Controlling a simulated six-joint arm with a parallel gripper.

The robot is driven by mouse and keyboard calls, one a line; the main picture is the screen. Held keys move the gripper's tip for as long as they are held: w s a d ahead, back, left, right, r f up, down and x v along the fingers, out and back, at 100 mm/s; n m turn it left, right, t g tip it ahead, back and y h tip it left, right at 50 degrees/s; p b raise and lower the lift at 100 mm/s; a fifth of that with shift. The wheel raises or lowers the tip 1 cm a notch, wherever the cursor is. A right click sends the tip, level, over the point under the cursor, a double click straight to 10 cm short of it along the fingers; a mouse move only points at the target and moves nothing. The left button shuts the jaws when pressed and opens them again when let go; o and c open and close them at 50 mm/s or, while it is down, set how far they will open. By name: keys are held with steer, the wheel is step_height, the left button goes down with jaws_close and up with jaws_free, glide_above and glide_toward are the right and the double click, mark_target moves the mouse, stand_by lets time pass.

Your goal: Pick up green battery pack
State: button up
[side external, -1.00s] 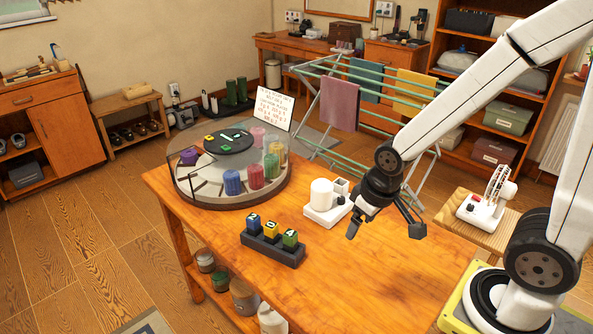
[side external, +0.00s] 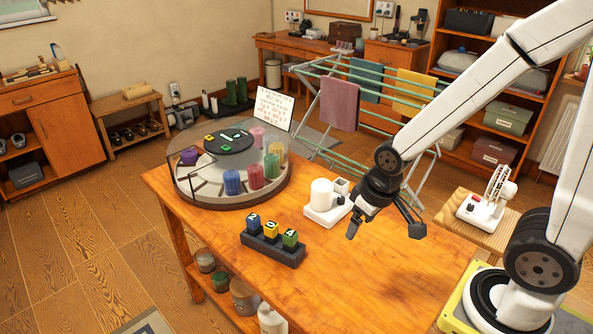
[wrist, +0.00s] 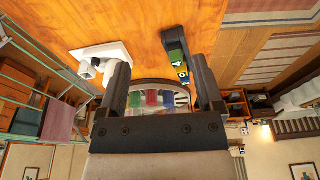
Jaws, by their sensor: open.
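A green numbered block (side external: 290,239) sits at the right end of a dark holder (side external: 272,252), beside a yellow and a blue block. A green cylinder (side external: 271,166) stands inside the round clear-walled carousel (side external: 238,202), near red and blue ones. I cannot tell which of these green things is the battery pack. My gripper (side external: 385,230) is open and empty above the table, right of the holder and the white device. In the wrist view, the carousel and its coloured cylinders show between my fingers (wrist: 158,66), with the holder (wrist: 175,40) off to the right.
A white device (side external: 325,205) with a cylinder stands on the wooden table between the carousel and my gripper. A card with writing (side external: 272,109) stands behind the carousel. A drying rack (side external: 345,130) is behind the table. The table's front right is clear.

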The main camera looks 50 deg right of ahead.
stand_by(0.4)
steer(key=m+g, duration=0.3)
steer(key=m, duration=1.2)
glide_above(290, 233)
step_height(290, 233, down, 6)
steer(key=shift+w+f, duration=0.1)
steer(key=shift+f, duration=1.45)
steer(key=shift+f, duration=0.1)
steer(key=shift+d+f, duration=0.1)
steer(key=shift+f, duration=2.4)
